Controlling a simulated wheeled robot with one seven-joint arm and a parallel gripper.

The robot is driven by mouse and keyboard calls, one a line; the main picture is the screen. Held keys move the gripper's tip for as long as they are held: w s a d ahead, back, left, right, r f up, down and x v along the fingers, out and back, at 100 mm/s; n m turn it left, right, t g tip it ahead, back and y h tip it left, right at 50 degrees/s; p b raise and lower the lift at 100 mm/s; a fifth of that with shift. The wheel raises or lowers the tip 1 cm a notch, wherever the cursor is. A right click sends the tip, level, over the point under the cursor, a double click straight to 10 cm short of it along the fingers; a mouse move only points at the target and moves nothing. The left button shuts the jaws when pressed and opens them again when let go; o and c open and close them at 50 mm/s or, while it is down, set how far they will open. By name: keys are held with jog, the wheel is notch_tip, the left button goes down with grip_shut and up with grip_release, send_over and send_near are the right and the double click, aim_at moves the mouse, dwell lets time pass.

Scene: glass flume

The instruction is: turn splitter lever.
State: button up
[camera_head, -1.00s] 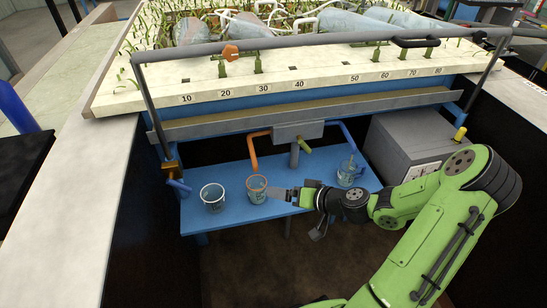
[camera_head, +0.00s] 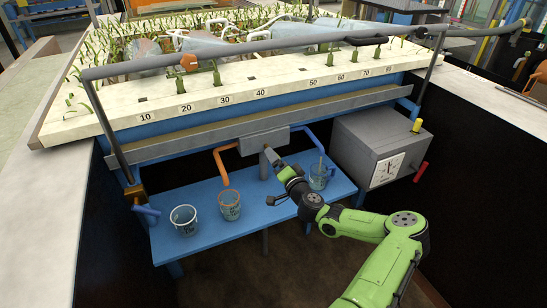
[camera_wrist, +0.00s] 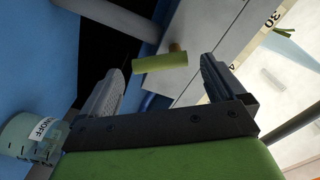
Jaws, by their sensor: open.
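The splitter lever (camera_wrist: 160,63) is a short yellow-green handle on a small brass pivot (camera_wrist: 177,46) at the grey splitter box (camera_head: 265,140). In the wrist view it lies crosswise in front of my open jaws, between the two fingers in the picture. Neither finger visibly touches it. In the head view my gripper (camera_head: 270,155) is just below the front of the box and hides the lever. An orange spout (camera_head: 222,160) leaves the box's left side and a blue spout (camera_head: 312,132) leaves its right.
Clear beakers stand on the blue shelf (camera_head: 200,245): one at left (camera_head: 184,217), one under the orange spout (camera_head: 229,207), one under the blue spout (camera_head: 318,178). A grey cabinet (camera_head: 370,140) with a dial stands at right. A metal gutter (camera_head: 200,143) runs above.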

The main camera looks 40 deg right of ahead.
jog(key=x, duration=0.3)
jog(key=shift+w+d, duration=0.1)
jog(key=shift+w, duration=0.25)
jog(key=c, duration=1)
